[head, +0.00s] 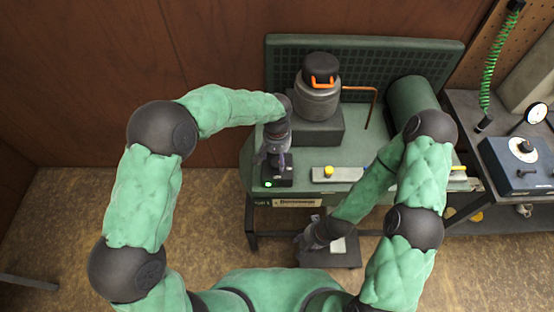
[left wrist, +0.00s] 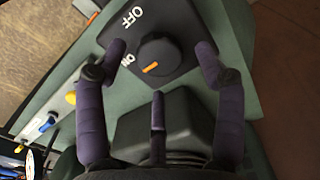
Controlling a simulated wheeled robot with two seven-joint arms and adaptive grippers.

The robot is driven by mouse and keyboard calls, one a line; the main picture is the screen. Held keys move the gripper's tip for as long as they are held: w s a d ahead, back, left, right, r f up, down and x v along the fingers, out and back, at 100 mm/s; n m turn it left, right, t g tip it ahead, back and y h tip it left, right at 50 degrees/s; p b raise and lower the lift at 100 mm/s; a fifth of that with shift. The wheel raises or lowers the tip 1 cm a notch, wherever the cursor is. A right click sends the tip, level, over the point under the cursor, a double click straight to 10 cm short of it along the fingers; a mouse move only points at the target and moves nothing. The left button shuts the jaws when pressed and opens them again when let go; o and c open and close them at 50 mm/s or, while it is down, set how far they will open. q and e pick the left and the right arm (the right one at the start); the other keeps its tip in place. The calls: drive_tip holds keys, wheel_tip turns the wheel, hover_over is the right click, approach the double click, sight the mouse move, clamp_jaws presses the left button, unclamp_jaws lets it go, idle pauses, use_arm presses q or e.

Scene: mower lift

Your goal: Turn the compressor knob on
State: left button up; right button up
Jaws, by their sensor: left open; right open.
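The compressor knob (left wrist: 158,51) is black and round, on a dark plate (left wrist: 172,20) marked OFF and ON. Its orange mark lies at its lower edge in the left wrist view, on the side nearer the ON label than OFF. My left gripper (left wrist: 161,48) is open, with a finger on either side of the knob and another below it. I cannot tell whether any finger touches it. In the head view my left gripper (head: 274,157) hides the knob, and a green light glows on the dark control box (head: 282,181). My right gripper (head: 310,238) is low, open and empty.
A grey cylinder with an orange-handled black cap (head: 320,70) stands behind the control box on the green bench (head: 255,150). A grey strip with a yellow button (head: 328,172) lies to the right. A dark floor unit (head: 345,257) is beside my right gripper. A blue box (head: 520,165) stands far right.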

sight(277, 162)
use_arm(q)
wheel_tip(277, 162, up, 10)
idle(0.4)
drive_tip(key=shift+f, duration=0.1)
